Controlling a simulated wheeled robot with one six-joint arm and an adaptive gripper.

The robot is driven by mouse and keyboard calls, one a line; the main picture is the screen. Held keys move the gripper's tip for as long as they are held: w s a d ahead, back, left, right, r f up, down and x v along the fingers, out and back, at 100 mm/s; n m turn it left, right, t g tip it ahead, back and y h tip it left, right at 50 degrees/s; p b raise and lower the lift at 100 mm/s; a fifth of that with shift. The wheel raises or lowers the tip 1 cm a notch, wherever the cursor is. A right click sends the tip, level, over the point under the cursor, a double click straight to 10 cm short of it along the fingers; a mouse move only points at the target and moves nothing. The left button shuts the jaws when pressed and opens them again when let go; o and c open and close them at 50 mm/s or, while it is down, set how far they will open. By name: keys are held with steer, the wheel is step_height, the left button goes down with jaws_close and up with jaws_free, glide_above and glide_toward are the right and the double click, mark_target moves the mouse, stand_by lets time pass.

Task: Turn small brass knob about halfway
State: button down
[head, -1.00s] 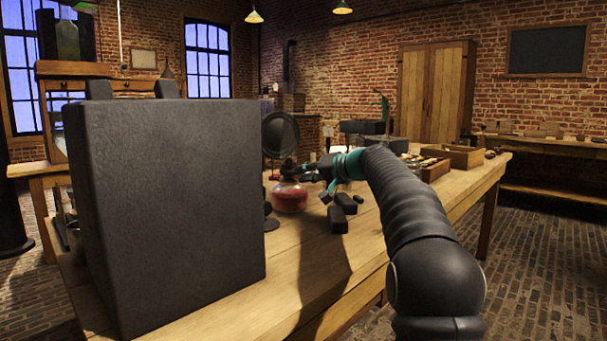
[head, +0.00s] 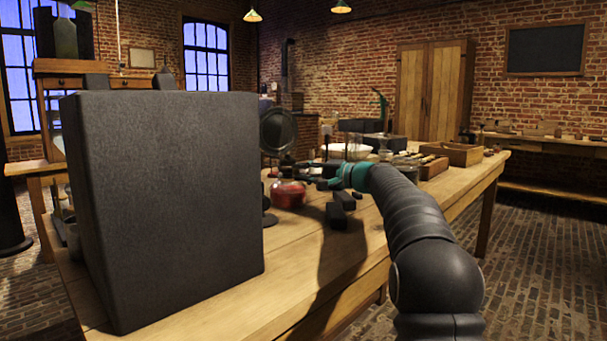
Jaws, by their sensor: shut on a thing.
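My gripper (head: 322,183) is small and dark in the head view, at the end of my arm beyond the teal wrist. It is low over the workbench (head: 205,310), just right of a round glass vessel with red contents (head: 288,195). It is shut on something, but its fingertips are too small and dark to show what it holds. I cannot make out the small brass knob in this view. I cannot tell whether my gripper touches the red vessel.
A large dark block (head: 165,205) fills the left foreground and hides part of the bench. A round dark disc on a stand (head: 278,130) rises behind the red vessel. Dark blocks (head: 336,215) lie below my wrist. A wooden tray (head: 453,153) stands at the right.

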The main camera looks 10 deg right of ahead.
stand_by(0.4)
steer(key=c, duration=1)
jaws_free()
steer(key=shift+d, duration=0.1)
steer(key=v, duration=1.2)
